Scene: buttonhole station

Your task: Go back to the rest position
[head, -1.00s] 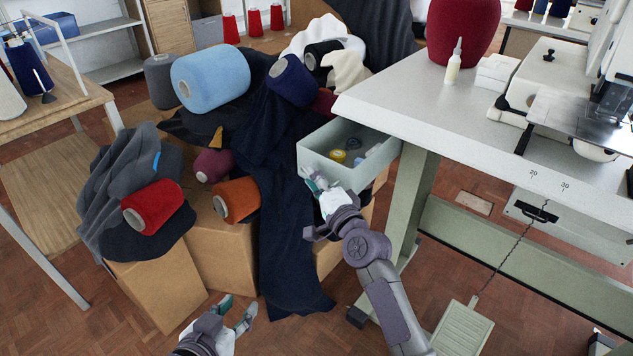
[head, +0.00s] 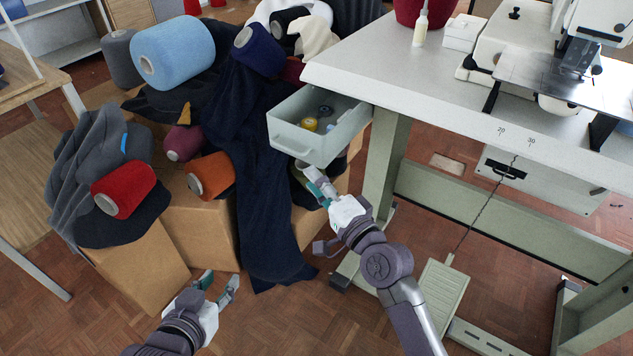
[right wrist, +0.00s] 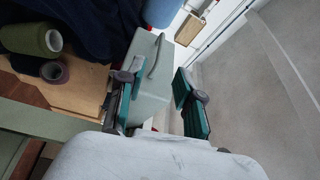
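My right gripper (head: 316,182) is open and empty, just below and in front of the pale green open drawer (head: 298,141) under the sewing table. In the right wrist view its two teal fingers (right wrist: 157,102) stand apart, with the drawer (right wrist: 150,95) and its handle beyond them. Whether a finger touches the drawer is hard to tell. A yellow item (head: 309,124) and small dark items lie inside the drawer. My left gripper (head: 220,282) is open and empty, low over the floor in front of the cardboard boxes.
The sewing table (head: 430,95) carries a machine (head: 570,75), a white bottle (head: 421,25) and a large red cone. Cardboard boxes (head: 205,235) hold yarn cones and draped dark cloth (head: 262,170). Floor between my arms is clear.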

